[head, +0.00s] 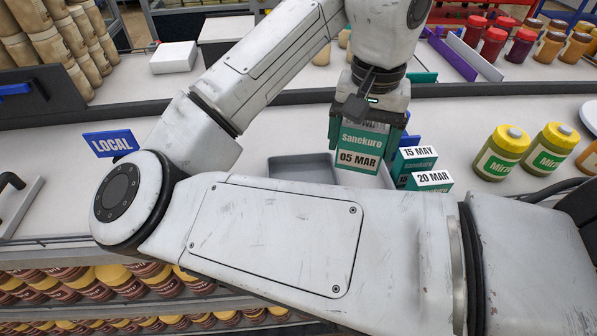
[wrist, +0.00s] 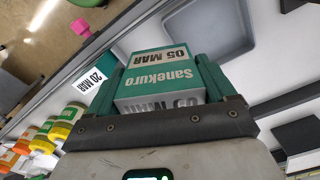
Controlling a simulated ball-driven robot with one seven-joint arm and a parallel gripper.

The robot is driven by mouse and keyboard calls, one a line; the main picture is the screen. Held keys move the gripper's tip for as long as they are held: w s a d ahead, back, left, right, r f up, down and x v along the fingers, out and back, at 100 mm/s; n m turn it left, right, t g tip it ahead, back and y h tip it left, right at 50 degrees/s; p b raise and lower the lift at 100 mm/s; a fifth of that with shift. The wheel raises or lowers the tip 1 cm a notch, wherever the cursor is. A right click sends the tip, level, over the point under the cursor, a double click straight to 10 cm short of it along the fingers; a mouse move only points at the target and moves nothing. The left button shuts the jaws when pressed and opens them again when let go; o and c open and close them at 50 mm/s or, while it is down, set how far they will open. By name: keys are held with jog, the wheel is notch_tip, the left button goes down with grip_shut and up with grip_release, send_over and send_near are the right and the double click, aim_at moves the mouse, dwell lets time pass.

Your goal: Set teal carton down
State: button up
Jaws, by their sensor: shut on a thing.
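My gripper (head: 367,127) is shut on a teal and white carton (head: 360,152) marked "Sanekuro" and "05 MAR". In the wrist view, the carton (wrist: 160,72) sits between the two green fingers of my gripper (wrist: 158,85). In the head view it is over or beside the right end of a shallow grey tray (head: 302,168). My arm covers the area in front, and I cannot tell whether the carton's underside touches anything. Two similar cartons stand just right of it, marked "15 MAY" (head: 415,160) and "20 MAR" (head: 430,180).
Yellow and green jars (head: 502,152) stand on the white counter to the right. A blue "LOCAL" sign (head: 110,143) stands at the left. A white box (head: 174,57) lies on the surface behind. Red and orange jars (head: 493,43) stand at the back right.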

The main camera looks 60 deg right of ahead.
jog(key=w+f, duration=0.3)
jog(key=w+a+f, duration=0.1)
jog(key=w+f, duration=0.2)
jog(key=f, duration=0.1)
jog(key=w+f, duration=0.3)
jog(key=w, duration=0.1)
jog(key=shift+a+f, duration=0.2)
jog(key=shift+a, duration=0.1)
jog(key=shift+f, duration=0.45)
jog(key=shift+f, duration=0.1)
jog(key=o, duration=0.6)
jog(key=shift+o, duration=1.3)
